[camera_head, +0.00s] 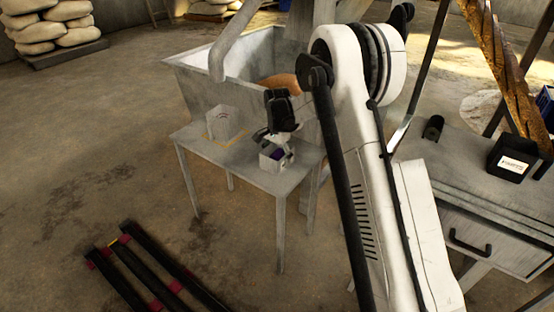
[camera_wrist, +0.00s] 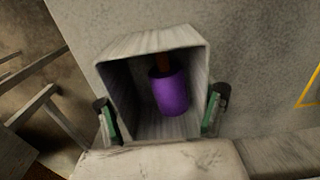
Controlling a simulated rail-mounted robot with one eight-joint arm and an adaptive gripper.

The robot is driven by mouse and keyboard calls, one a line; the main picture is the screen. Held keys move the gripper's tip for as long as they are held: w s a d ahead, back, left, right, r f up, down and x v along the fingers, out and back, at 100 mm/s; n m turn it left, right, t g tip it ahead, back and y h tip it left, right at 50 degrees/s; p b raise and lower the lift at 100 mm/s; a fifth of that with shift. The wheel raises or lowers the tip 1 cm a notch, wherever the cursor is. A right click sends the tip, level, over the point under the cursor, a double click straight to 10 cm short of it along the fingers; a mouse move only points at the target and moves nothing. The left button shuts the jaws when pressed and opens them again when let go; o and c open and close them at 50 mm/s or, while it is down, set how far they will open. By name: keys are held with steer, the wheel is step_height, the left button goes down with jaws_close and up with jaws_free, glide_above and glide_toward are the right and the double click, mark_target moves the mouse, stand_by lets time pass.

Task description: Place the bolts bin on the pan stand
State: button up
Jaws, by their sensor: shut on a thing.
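My gripper (camera_head: 277,139) is over the small grey table (camera_head: 190,142), near its right end. It is shut on a small pale open-topped bin (camera_head: 270,163), which I take to be the bolts bin. In the wrist view the bin (camera_wrist: 122,92) sits between my two green-padded fingers (camera_wrist: 162,117), one against each side. A purple cylinder (camera_wrist: 170,94) with an orange-brown end lies inside it. I cannot tell whether the bin touches the tabletop. No label tells which thing is the pan stand; the grey table may be it.
A pale box-like object (camera_head: 223,122) stands left on the table, by a yellow outline (camera_wrist: 312,88). A large grey trough (camera_head: 190,85) stands behind. A black labelled bin (camera_head: 507,158) is on the right bench (camera_head: 470,165). Dark rails (camera_head: 150,265) lie on the floor.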

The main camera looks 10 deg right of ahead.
steer(key=shift+f, duration=0.15)
steer(key=o, duration=1.4)
step_height(320, 180, up, 12)
steer(key=p, duration=0.3)
steer(key=s+r+n+t, duration=0.3)
steer(key=s+r+n, duration=0.1)
steer(key=s+r, duration=1.45)
steer(key=s+f+n+t, duration=0.1)
steer(key=s+n, duration=0.1)
steer(key=s, duration=0.6)
steer(key=s+f+n+t, duration=0.1)
steer(key=s+n, duration=0.1)
steer(key=s, duration=0.6)
steer(key=s+f+n+t, duration=0.1)
steer(key=s+t, duration=0.1)
steer(key=s, duration=0.6)
steer(key=shift+s+d+f+n, duration=0.1)
steer(key=shift+d+n, duration=0.05)
steer(key=shift+n, duration=0.25)
